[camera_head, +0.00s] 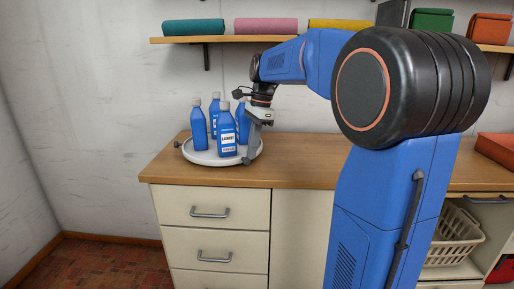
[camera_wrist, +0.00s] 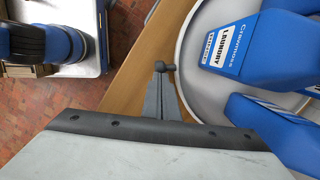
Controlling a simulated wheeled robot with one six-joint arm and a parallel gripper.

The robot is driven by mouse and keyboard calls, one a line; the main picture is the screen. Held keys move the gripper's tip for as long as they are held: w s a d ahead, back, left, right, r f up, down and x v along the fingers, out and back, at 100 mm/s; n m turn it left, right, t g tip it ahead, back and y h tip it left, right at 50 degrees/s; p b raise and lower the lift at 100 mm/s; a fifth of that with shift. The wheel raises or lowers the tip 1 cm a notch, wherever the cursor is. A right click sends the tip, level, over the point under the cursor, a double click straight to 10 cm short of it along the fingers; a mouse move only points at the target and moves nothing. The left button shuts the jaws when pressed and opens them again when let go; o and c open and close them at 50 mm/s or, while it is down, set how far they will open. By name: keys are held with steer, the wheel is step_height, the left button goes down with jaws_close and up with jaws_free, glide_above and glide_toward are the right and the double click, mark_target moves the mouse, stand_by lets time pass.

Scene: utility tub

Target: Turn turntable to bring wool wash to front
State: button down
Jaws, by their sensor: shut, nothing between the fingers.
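A white round turntable (camera_head: 200,157) sits on the wooden counter and carries several blue bottles with pale caps. The front bottle (camera_head: 227,132) faces me with a white label too small to read surely. Another bottle (camera_head: 199,128) stands at the left. In the wrist view a bottle (camera_wrist: 235,45) reads "LAUNDRY"; no wool wash label is readable. A dark knob (camera_head: 177,145) sticks out at the turntable's left rim. My gripper (camera_head: 247,160) is shut and empty, pointing down at the right front rim. In the wrist view its fingertips (camera_wrist: 161,82) are close to another rim knob (camera_wrist: 160,66); I cannot tell whether they touch.
The counter (camera_head: 300,175) is clear to the right of the turntable. A shelf (camera_head: 230,39) above holds folded teal, pink and yellow cloths. Drawers (camera_head: 215,212) are below. A white basket (camera_head: 452,235) and an orange item (camera_head: 497,147) are at the right.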

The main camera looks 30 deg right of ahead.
steer(key=shift+s+a+m, duration=0.2)
steer(key=shift+a+m, duration=1)
steer(key=shift+a, duration=0.65)
steer(key=shift+w+a+t, duration=0.1)
steer(key=shift+a+t, duration=0.2)
steer(key=shift+a, duration=0.95)
